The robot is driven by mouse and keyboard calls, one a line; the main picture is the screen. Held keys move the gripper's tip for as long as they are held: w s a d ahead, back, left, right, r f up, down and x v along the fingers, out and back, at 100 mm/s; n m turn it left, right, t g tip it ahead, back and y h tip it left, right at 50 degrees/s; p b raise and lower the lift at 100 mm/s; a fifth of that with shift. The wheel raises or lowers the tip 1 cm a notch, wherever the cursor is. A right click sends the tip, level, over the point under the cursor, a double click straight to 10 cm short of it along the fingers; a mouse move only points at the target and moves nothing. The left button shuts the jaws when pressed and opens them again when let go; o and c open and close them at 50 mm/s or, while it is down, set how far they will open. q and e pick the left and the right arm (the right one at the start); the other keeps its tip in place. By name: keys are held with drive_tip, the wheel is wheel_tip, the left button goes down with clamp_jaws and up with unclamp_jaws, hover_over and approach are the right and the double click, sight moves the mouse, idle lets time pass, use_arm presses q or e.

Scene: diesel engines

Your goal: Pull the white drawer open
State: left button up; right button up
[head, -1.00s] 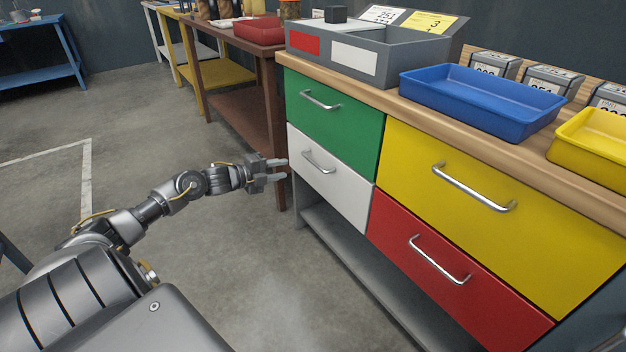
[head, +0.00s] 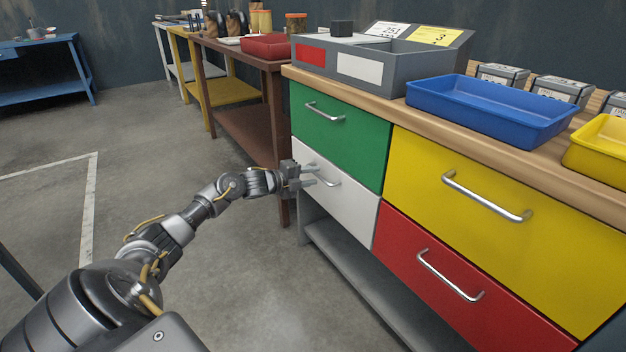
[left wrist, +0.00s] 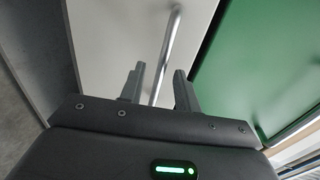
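The white drawer (head: 350,213) is shut, its front flush with the green drawer above it. Its silver bar handle (head: 330,183) is partly hidden by my left gripper (head: 315,175), which is at the left part of the handle. In the left wrist view, the white drawer front (left wrist: 112,40) fills the upper middle, and the handle (left wrist: 168,50) runs between the two spread fingers (left wrist: 159,72). There is a gap on each side of the bar, so the left gripper is open around the handle. My right gripper is not in view.
A green drawer (head: 345,140) is above, a red drawer (head: 425,270) and a yellow drawer (head: 500,235) are to the right. The wooden top (head: 470,133) holds a blue tray (head: 490,108). A brown table (head: 240,50) stands behind. The floor (head: 240,265) before the drawers is clear.

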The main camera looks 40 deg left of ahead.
use_arm(q)
drive_tip(key=shift+w+d+f, duration=0.1)
drive_tip(key=shift+w+d, duration=0.1)
drive_tip(key=shift+w, duration=0.35)
clamp_jaws()
